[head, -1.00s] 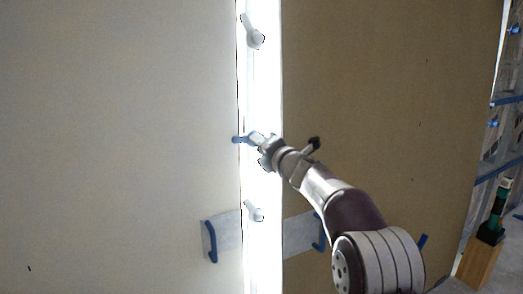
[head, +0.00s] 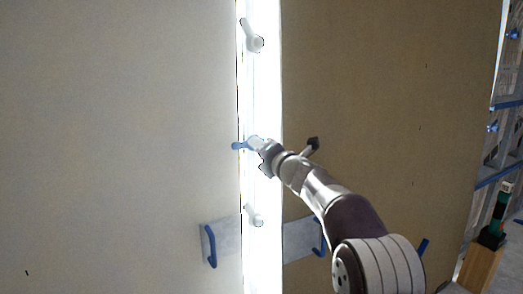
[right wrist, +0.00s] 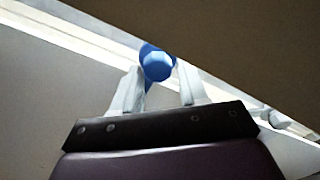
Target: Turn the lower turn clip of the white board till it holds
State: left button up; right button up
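The white board (head: 120,130) fills the left of the head view. A pale, brightly lit upright strip (head: 262,90) runs along its right edge. A blue turn clip (head: 240,146) sits at this edge, its arm pointing left onto the board, nearly level. My right gripper (head: 256,147) is at this clip. In the right wrist view the clip's round blue end (right wrist: 157,65) lies between the two fingertips, closer to the left finger, with a gap to the right finger. The right gripper (right wrist: 161,80) is open around it. My left gripper is not in view.
Pale clips sit above (head: 254,42) and below (head: 253,216) on the strip. A brown board (head: 400,100) stands at right. Blue handles are low on the white board (head: 210,246) and the brown board (head: 321,238). A green-black tool (head: 495,220) stands on a wooden block (head: 478,264).

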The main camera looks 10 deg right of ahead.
jog(key=shift+r, duration=0.1)
jog(key=b+v, duration=0.1)
jog(key=v, duration=1.1)
jog(key=shift+s, duration=0.35)
jog(key=shift+d, duration=0.1)
